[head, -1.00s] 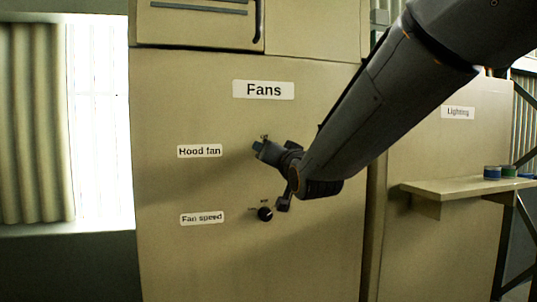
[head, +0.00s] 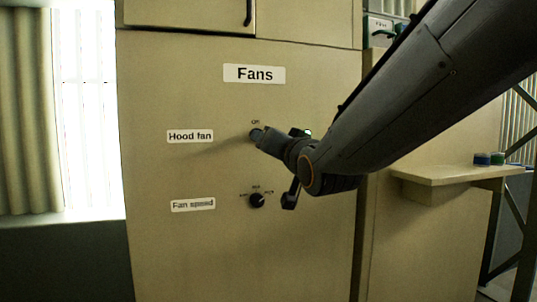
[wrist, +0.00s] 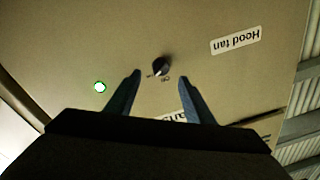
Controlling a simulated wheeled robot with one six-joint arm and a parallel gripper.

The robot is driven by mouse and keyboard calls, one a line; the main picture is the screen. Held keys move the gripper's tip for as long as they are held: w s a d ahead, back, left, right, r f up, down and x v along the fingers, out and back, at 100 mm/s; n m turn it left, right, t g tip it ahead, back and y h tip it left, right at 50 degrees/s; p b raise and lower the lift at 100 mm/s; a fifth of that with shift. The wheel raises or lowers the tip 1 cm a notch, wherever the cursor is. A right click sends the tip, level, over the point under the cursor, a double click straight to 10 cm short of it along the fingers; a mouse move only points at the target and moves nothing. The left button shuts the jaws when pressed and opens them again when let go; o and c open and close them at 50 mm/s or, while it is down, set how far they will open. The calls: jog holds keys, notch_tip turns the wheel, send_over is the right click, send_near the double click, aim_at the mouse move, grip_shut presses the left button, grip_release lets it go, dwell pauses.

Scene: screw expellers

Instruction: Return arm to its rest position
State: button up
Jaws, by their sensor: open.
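My gripper (wrist: 160,90) is open in the wrist view, its two fingers apart with nothing between them. A dark round knob (wrist: 161,67) by the "Hood fan" label (wrist: 236,40) shows just beyond the fingertips, apart from them. In the head view my gripper (head: 262,138) is in front of the beige "Fans" panel and hides most of the hood fan knob. My arm reaches in from the upper right, extended toward the panel. The fan speed knob (head: 257,200) is below, clear of the gripper.
A green lit lamp (wrist: 100,87) sits on the panel near the knob. A bright window (head: 85,110) is at the left.

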jog(key=s+d+f+g+h, duration=0.25)
jog(key=d+f+g, duration=0.2)
jog(key=f, duration=0.85)
jog(key=s+d+f+g+h, duration=0.2)
jog(key=s+d+f+g, duration=0.3)
jog(key=f, duration=0.9)
jog(key=s+d+f+n+g, duration=0.1)
jog(key=s+d+f+g, duration=0.3)
jog(key=s+f, duration=0.3)
jog(key=s+d+f+g+h, duration=0.1)
jog(key=s+d+f+g, duration=0.3)
jog(key=s, duration=0.6)
notch_tip(320, 180, down, 3)
jog(key=shift+s+r+n, duration=0.15)
jog(key=shift+s+n, duration=0.15)
jog(key=shift+n, duration=0.1)
